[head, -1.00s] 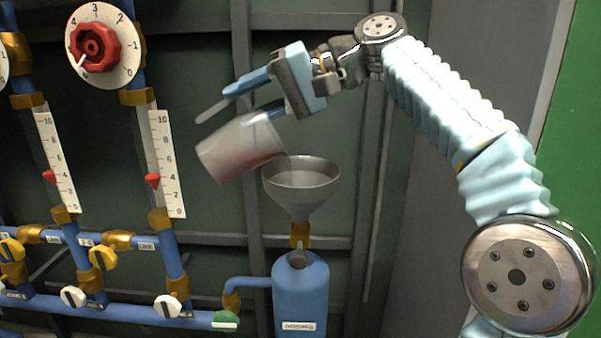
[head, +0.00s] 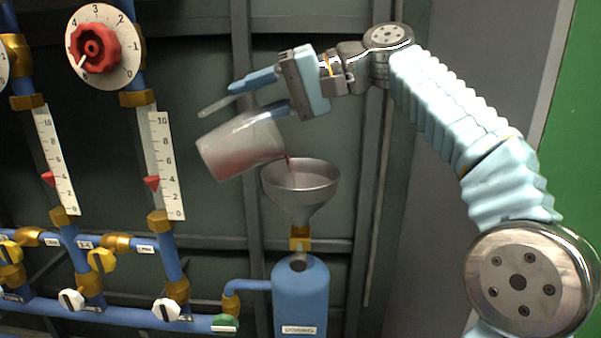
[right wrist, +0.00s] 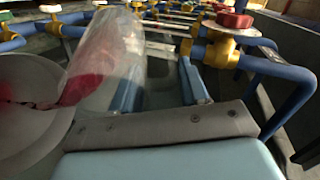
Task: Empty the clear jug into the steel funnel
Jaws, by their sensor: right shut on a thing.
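The clear jug (head: 240,148) is tilted, its mouth toward the steel funnel (head: 300,192). Reddish liquid lies inside it, and a thin red stream falls from its lip into the funnel. My right gripper (head: 240,100) is shut on the jug and holds it above and left of the funnel. The funnel sits upright over a blue tank (head: 300,295). My left gripper is not in view.
Left of the jug stand blue pipes with brass fittings, a scale gauge (head: 168,165) with a red pointer, and a red dial knob (head: 92,48). White and yellow valve handles line the lower pipes. A grey frame post stands behind the funnel.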

